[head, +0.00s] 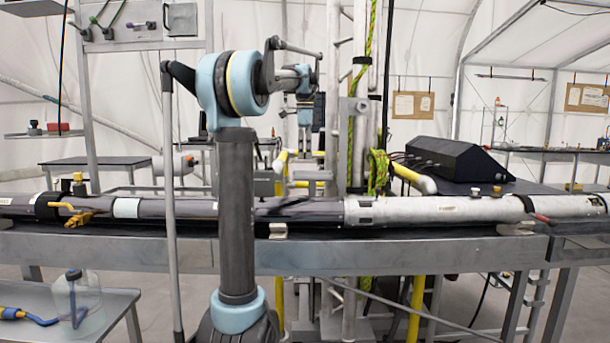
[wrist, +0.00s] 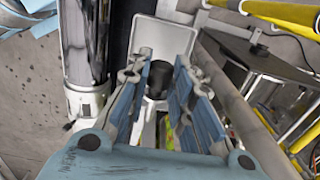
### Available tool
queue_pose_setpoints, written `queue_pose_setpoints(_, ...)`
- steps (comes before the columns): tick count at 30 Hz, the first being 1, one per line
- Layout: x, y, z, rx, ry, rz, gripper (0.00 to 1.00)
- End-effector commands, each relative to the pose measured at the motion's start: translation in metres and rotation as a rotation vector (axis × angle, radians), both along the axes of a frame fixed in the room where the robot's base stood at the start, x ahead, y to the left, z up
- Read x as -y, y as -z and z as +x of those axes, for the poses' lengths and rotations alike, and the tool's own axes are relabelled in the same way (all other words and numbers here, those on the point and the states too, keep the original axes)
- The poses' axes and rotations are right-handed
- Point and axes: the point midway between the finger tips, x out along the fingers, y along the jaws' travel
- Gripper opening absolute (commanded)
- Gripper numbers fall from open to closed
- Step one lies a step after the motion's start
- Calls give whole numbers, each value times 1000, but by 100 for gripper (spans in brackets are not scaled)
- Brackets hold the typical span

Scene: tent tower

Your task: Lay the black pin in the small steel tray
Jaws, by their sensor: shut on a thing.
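My gripper (wrist: 163,68) shows in the wrist view with a blue-padded finger on each side of a dark upright cylinder, which I take for the black pin (wrist: 159,74). The fingers are closed on it, and its lower part is partly hidden. Just beyond it is a grey rectangular surface with a pale raised rim, probably the small steel tray (wrist: 172,35). The pin's end overlaps this surface in the picture; I cannot tell whether they touch. In the head view my gripper (head: 304,117) is small, pointing down behind the long pipe; the pin and tray cannot be made out there.
A long dark and white tube (head: 430,210) lies across the steel bench (head: 120,250). A black console (head: 455,158) stands behind it at the right. Yellow bars (head: 418,180) and a vertical mast with green rope (head: 378,170) crowd the space near my gripper.

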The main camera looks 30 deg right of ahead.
Motion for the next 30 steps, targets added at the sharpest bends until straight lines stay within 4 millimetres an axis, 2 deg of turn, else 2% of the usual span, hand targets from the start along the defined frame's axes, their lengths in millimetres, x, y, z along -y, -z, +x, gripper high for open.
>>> queue_pose_setpoints(3, -1, 17, 0, 0, -2, 0, 0)
queue_pose_setpoints(11, -1, 34, 1, 0, -3, 0, 0)
queue_pose_setpoints(18, -1, 64, 0, 0, -4, 0, 0)
queue_pose_setpoints(30, -1, 70, 0, 0, -4, 0, 0)
